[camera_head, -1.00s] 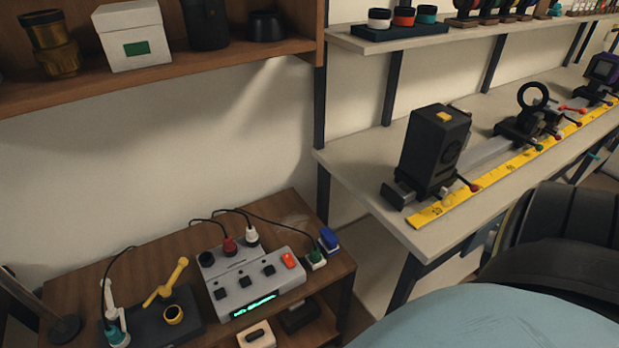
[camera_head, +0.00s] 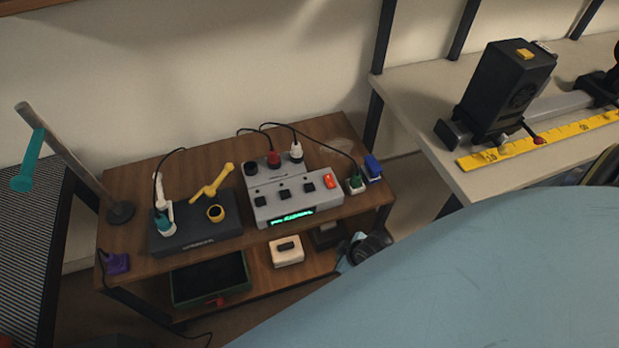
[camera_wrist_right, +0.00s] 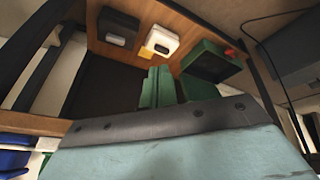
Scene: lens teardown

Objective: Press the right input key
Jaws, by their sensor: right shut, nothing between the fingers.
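The grey meter box (camera_head: 296,211) with a lit green display stands on the wooden cart in the head view. Its top carries three black keys in a row; the right input key (camera_head: 309,187) is the one beside the orange-red switch (camera_head: 330,181). Nothing touches it. My right gripper (camera_head: 364,246) is low at the cart's front right, below and right of the box, partly hidden by my pale blue arm. In the right wrist view its green fingers (camera_wrist_right: 157,85) are together and empty, with the cart's lower shelf beyond. My left gripper is not in view.
White (camera_head: 296,152) and red (camera_head: 273,160) plugs with black cables stand behind the keys. Green-white (camera_head: 355,184) and blue (camera_head: 373,167) plugs are right of the box. A black base (camera_head: 196,238) with a yellow lever is left. A bench (camera_head: 418,98) stands at right.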

